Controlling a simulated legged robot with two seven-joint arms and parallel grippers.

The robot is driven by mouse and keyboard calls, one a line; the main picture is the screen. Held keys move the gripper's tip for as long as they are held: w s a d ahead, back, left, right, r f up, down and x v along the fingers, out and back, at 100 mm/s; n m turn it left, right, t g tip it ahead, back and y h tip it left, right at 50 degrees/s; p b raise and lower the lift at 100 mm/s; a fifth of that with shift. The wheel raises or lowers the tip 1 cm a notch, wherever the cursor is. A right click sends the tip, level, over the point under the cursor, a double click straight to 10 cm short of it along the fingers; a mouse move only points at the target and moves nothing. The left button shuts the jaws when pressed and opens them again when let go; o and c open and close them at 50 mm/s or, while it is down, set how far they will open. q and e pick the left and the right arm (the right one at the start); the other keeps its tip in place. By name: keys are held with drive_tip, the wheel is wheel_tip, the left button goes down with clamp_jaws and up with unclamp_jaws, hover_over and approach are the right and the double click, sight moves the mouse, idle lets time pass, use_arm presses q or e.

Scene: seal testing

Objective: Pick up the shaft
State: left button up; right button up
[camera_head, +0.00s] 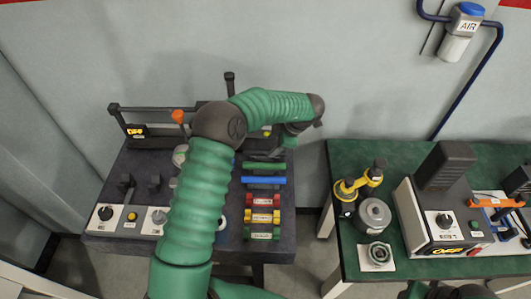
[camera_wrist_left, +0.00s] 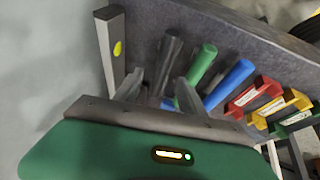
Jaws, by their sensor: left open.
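Three rods lie side by side in the left wrist view: a dark grey one (camera_wrist_left: 168,62), a green one (camera_wrist_left: 200,62) and a blue one (camera_wrist_left: 230,84). I cannot tell from the pictures which is the shaft. My left gripper (camera_wrist_left: 157,90) is open, with the near end of the dark rod between its fingers. I cannot tell whether they touch it. In the head view the green rod (camera_head: 265,166) and blue rod (camera_head: 264,181) lie at the right of the left bench; my left arm hides much around them.
Red (camera_head: 262,200), yellow (camera_head: 262,216) and green-and-black (camera_head: 262,232) labelled holders line the right edge of the dark left bench (camera_head: 131,166). A switch panel (camera_head: 131,221) sits at its front. A green bench (camera_head: 352,245) with equipment stands right, across a gap.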

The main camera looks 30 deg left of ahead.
sight(267, 151)
use_arm(q)
drive_tip(key=x, duration=0.5)
drive_tip(key=shift+s+f, duration=0.1)
drive_tip(key=shift+f, duration=0.05)
drive_tip(key=shift+a+f, duration=0.1)
drive_tip(key=shift+a, duration=0.15)
drive_tip(key=shift+d, duration=0.4)
clamp_jaws()
drive_tip(key=shift+a, duration=0.1)
idle(0.4)
